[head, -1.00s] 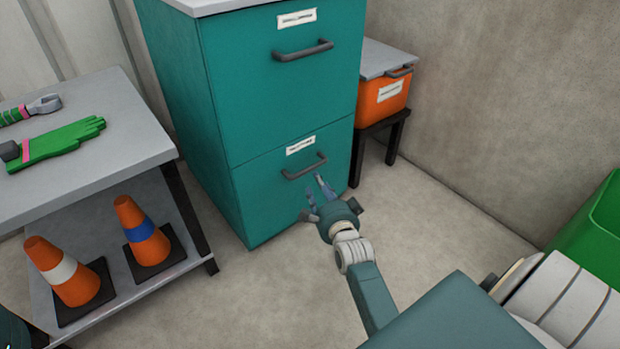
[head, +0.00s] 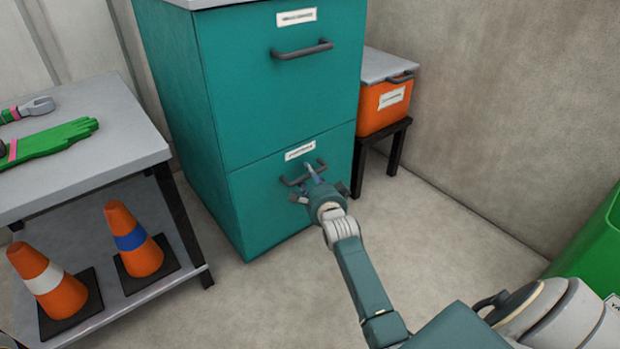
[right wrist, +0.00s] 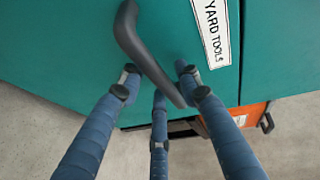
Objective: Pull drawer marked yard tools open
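A teal cabinet (head: 273,85) with two drawers stands in the middle of the head view. The lower drawer (head: 262,200) is shut. Its white label (head: 300,151) is too small to read there, but the label in the right wrist view (right wrist: 214,30) reads YARD TOOLS. The drawer's dark bar handle (right wrist: 142,48) runs slanted in the wrist view and also shows in the head view (head: 292,181). My right gripper (head: 312,175) is at this handle, its blue fingers open; the handle's lower end lies between the fingertips (right wrist: 160,85). Contact is unclear. My left gripper is not in view.
A grey table (head: 85,165) with gloves on top and two orange cones (head: 133,240) below stands at left. An orange bin (head: 385,103) sits on a dark stool right of the cabinet. A green container (head: 598,240) is at far right. Floor before the cabinet is clear.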

